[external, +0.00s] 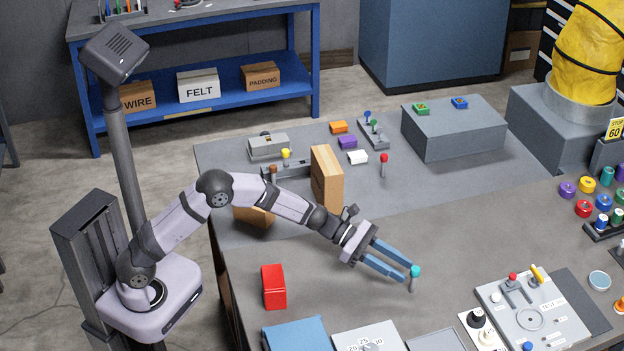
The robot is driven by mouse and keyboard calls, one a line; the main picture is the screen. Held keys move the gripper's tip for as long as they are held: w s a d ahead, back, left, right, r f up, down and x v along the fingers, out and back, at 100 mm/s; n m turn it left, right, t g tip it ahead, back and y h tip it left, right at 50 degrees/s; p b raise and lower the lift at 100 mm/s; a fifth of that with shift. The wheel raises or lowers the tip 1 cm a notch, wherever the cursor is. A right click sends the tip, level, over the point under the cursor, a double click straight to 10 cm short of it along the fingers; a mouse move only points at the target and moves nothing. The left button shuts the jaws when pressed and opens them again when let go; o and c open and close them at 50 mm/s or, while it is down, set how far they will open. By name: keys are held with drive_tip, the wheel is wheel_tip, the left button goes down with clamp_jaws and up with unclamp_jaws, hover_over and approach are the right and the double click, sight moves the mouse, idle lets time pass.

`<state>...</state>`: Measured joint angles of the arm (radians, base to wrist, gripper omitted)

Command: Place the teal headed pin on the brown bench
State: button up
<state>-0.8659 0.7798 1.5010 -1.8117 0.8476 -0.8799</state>
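The teal headed pin (415,272) is upright, with a round teal head and a thin grey shank, over the front part of the brown bench (440,230). I cannot tell whether the shank's foot touches the bench top. My gripper (408,272) reaches in from the left, its two blue fingers pointing right and slightly down. A clear gap shows between the fingers, and their tips are right at the pin's head. The view does not show whether the head lies between the tips or just beyond them.
A red block (274,287) stands left of my gripper, and a wooden block (327,180) behind it. A red-headed pin (384,160) stands further back. A grey fixture plate (531,313) with knobs is at front right. Bare bench lies right of the pin.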

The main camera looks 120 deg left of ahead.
sight(411, 291)
drive_tip(key=shift+p+x, duration=0.95)
drive_tip(key=shift+x, duration=1.7)
drive_tip(key=shift+s+d+f, duration=0.1)
drive_tip(key=shift+d, duration=0.05)
drive_tip(key=shift+c, duration=0.3)
clamp_jaws()
